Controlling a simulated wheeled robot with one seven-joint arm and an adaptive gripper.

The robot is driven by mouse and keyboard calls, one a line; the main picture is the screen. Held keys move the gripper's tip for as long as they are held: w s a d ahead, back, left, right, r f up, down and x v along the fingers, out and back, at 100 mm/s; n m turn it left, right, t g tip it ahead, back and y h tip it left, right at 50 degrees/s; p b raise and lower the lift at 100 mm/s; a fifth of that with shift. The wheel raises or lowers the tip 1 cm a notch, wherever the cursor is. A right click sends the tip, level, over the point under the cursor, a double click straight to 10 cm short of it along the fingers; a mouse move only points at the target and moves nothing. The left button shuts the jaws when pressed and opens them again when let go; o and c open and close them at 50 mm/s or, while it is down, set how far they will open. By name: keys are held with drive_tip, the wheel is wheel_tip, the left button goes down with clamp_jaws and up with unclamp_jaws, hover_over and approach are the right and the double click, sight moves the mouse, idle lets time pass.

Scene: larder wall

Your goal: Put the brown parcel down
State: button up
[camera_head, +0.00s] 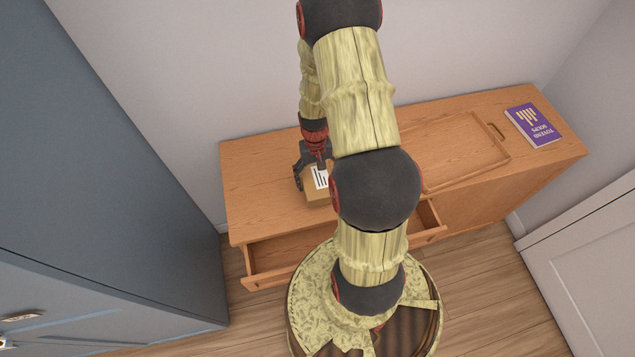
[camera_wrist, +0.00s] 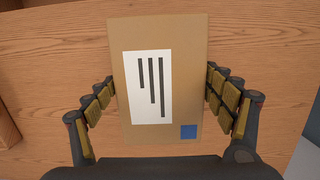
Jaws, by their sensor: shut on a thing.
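The brown parcel (camera_wrist: 185,95) is a flat-faced box with a white label with black bars and a small blue square. In the wrist view it fills the middle, between the two fingers of my gripper (camera_wrist: 160,95), which is shut on its sides. In the head view the parcel (camera_head: 318,196) is over the left part of the wooden sideboard (camera_head: 262,205), below my gripper (camera_head: 313,172). My arm hides part of the parcel's right side. I cannot tell whether the parcel touches the top.
A wooden tray (camera_head: 462,172) lies on the sideboard's right half, with a purple book (camera_head: 533,125) beyond it. An open drawer (camera_head: 268,278) juts out at the front. Bare top lies left of the parcel. A blue-grey cabinet (camera_head: 110,150) stands at left, a white door (camera_head: 590,265) at right.

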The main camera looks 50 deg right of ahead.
sight(317, 183)
drive_tip(key=shift+w+d+f, duration=0.15)
drive_tip(key=shift+f, duration=1.6)
drive_tip(key=shift+f, duration=0.2)
drive_tip(key=o, duration=1.4)
drive_tip(key=shift+c, duration=0.2)
drive_tip(key=shift+o, duration=0.5)
drive_tip(key=shift+r, duration=0.1)
